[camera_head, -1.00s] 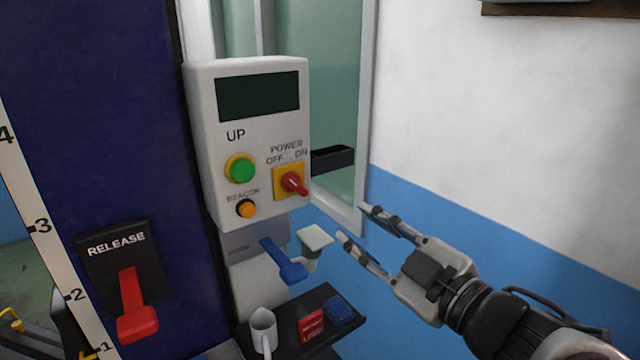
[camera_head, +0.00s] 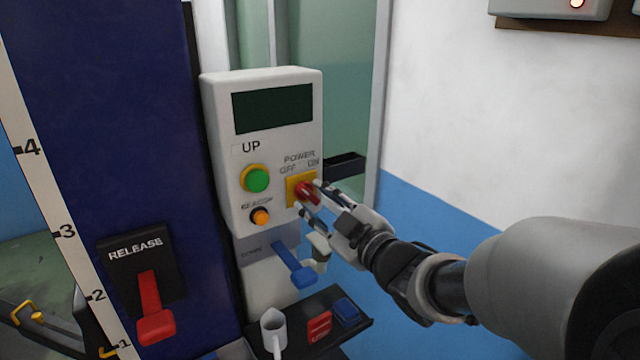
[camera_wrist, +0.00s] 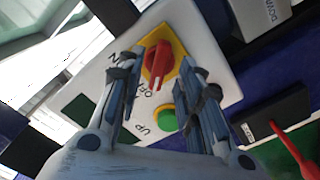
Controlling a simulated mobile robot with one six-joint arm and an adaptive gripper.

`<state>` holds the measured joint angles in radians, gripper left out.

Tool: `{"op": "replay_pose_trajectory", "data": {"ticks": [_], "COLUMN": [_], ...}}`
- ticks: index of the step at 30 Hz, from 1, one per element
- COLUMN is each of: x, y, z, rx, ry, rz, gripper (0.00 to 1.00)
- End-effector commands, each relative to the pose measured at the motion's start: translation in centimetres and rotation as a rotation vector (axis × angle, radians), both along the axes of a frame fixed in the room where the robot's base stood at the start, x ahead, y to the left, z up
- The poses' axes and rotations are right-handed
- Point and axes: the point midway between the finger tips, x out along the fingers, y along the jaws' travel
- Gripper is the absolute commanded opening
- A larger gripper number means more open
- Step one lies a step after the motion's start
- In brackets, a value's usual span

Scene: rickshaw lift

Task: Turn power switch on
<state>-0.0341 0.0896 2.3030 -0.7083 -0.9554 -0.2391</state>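The red power switch knob (camera_head: 307,190) sits on a yellow square plate on the white control box (camera_head: 222,130), under the labels OFF and ON. In the wrist view the knob (camera_wrist: 158,60) has its long axis lined up toward the OFF label. My gripper (camera_head: 309,199) is at the switch, one finger on each side of the knob. In the wrist view my gripper (camera_wrist: 162,66) has its fingers apart with the knob between the tips. Gaps show there, so contact cannot be made out. The fingers partly hide the yellow plate.
A green UP button (camera_head: 257,180) and an orange BEACON button (camera_head: 261,217) are left of the switch. A blue lever (camera_head: 294,266) sticks out below the box. A red RELEASE lever (camera_head: 152,308) is lower left.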

Motion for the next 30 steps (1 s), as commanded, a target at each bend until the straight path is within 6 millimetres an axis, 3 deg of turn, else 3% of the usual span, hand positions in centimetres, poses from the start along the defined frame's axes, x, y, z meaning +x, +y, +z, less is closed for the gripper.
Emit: {"op": "replay_pose_trajectory", "data": {"ticks": [6, 16, 30], "x": [1.7, 1.9, 1.9], "y": [1.2, 1.3, 1.3], "z": [0.0, 0.1, 0.1], "rx": [0.000, 0.001, 0.000], "ry": [0.001, -0.001, -0.001], "rz": [0.001, 0.000, 0.001], "gripper": [0.33, 0.33, 0.02]}}
